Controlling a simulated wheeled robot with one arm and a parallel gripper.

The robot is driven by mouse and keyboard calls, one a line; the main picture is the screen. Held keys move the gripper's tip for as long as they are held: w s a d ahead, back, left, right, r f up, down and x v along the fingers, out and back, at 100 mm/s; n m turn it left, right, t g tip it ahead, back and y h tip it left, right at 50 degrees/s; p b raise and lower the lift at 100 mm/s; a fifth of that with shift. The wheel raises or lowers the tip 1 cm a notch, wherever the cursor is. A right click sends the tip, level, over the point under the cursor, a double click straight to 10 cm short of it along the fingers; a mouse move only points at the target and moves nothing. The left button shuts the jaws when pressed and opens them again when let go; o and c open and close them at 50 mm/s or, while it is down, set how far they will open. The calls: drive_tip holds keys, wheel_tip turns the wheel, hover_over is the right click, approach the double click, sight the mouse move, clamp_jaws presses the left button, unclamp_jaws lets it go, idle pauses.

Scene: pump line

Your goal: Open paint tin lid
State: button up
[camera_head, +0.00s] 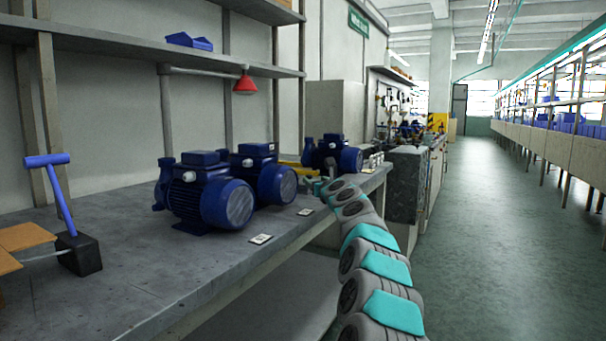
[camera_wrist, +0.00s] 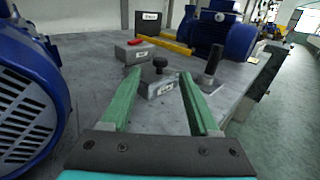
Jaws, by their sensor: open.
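My gripper (camera_wrist: 160,77) is open, its two green fingers apart over the bench in the wrist view. In the head view my gripper (camera_head: 314,186) is small at the far end of my arm, near the bench's front edge. A grey block with a black knob and a white label (camera_wrist: 158,84) lies ahead, between the fingertips as seen; I cannot tell whether they touch it. No paint tin or tin lid can be made out in either view.
Blue pumps (camera_head: 208,196) stand on the grey bench (camera_head: 130,280); one pump (camera_wrist: 28,95) is close on the left. A dark upright peg (camera_wrist: 212,68), a yellow bar (camera_wrist: 172,44) and a red-topped block (camera_wrist: 134,52) stand nearby. The aisle (camera_head: 490,240) is clear.

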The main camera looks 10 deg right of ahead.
sight(310, 176)
drive_tip(key=shift+w+r, duration=0.2)
drive_tip(key=shift+w, duration=0.35)
drive_tip(key=shift+w+f+p, duration=0.1)
drive_tip(key=shift+w+p, duration=0.35)
drive_tip(key=shift+w, duration=0.05)
drive_tip(key=shift+w+a+r+p, duration=0.1)
drive_tip(key=shift+w+p, duration=0.25)
drive_tip(key=shift+w, duration=0.15)
drive_tip(key=shift+w+a+r+p, duration=0.1)
drive_tip(key=shift+w+p, duration=0.25)
drive_tip(key=shift+w, duration=0.15)
drive_tip(key=shift+w+a+f+p, duration=0.1)
drive_tip(key=shift+w+f+p, duration=0.1)
drive_tip(key=shift+w+p, duration=0.25)
drive_tip(key=shift+w+r+p, duration=0.25)
drive_tip(key=shift+w+p, duration=0.35)
drive_tip(key=shift+w+a+p, duration=0.25)
drive_tip(key=shift+w+p, duration=0.35)
drive_tip(key=shift+p, duration=0.1)
drive_tip(key=shift+w+f, duration=0.25)
drive_tip(key=shift+f, duration=0.05)
drive_tip(key=shift+c, duration=0.2)
clamp_jaws()
